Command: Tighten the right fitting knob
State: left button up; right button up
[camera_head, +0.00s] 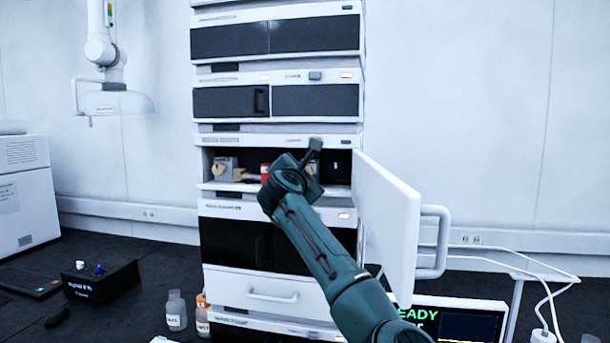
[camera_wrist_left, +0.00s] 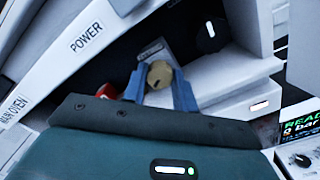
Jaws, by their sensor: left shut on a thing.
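The right fitting knob (camera_wrist_left: 159,74) is a round brass-coloured knob in the open compartment, seen in the left wrist view. My left gripper (camera_wrist_left: 160,85) has its two blue fingers on either side of this knob and is shut on it. In the head view, my left arm reaches up from the lower right, and its wrist (camera_head: 290,187) covers the middle of the compartment. The fingers and the held knob are hidden there. Another brass-coloured knob (camera_head: 219,170) shows at the compartment's left. My right gripper is not in view.
The white compartment door (camera_head: 387,215) stands open to the right, close to my arm. A red part (camera_wrist_left: 107,91) and a black knob (camera_wrist_left: 211,35) flank the held knob. Small bottles (camera_head: 176,311) stand left of the stack. A READY display (camera_head: 455,325) is at lower right.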

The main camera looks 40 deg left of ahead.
pick_arm(q)
jog(key=shift+m, duration=0.3)
jog(key=m+p, duration=0.1)
jog(key=m, duration=0.4)
jog(key=m+p, duration=0.1)
jog(key=m, duration=0.4)
jog(key=shift+f+m, duration=0.1)
jog(key=shift+m, duration=0.3)
jog(key=m+p, duration=0.1)
jog(key=m, duration=0.4)
jog(key=shift+m, duration=0.3)
jog(key=m, duration=0.6)
jog(key=o, duration=0.7)
